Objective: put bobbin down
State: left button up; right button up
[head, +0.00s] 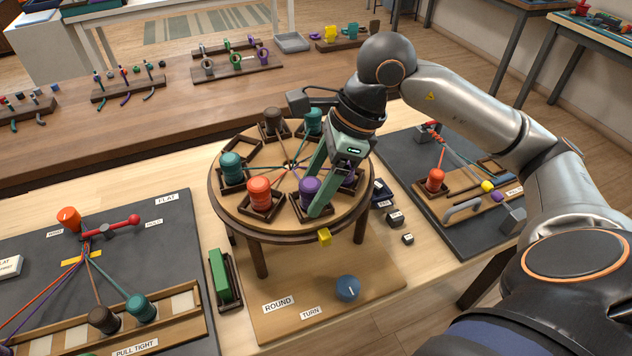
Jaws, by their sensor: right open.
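A round wooden braiding stand (228,203) carries several bobbins in square dark holders around its rim, with cords running to its centre. My right gripper (312,191) has green fingers and is over the front right of the stand. Its fingers are apart, one on each side of a purple bobbin (309,188) that sits in a holder at the rim. I cannot tell whether they touch it. A second purple bobbin (348,177) is partly hidden behind the gripper. An orange bobbin (259,193) and a teal bobbin (231,167) sit further left. My left gripper is out of view.
A dark flat board (40,250) with bobbins lies at left, another board (412,170) at right. A green block (219,273) in a tray and a blue knob (347,288) are in front. One holder at the stand's back left (241,149) looks empty.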

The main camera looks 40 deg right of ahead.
jog(key=shift+r+p, duration=0.6)
jog(key=shift+p, duration=0.05)
jog(key=v, duration=1.1)
jog(key=shift+d+r+p, duration=0.2)
jog(key=shift+r+p, duration=0.05)
jog(key=shift+p, duration=0.05)
jog(key=shift+s, duration=0.1)
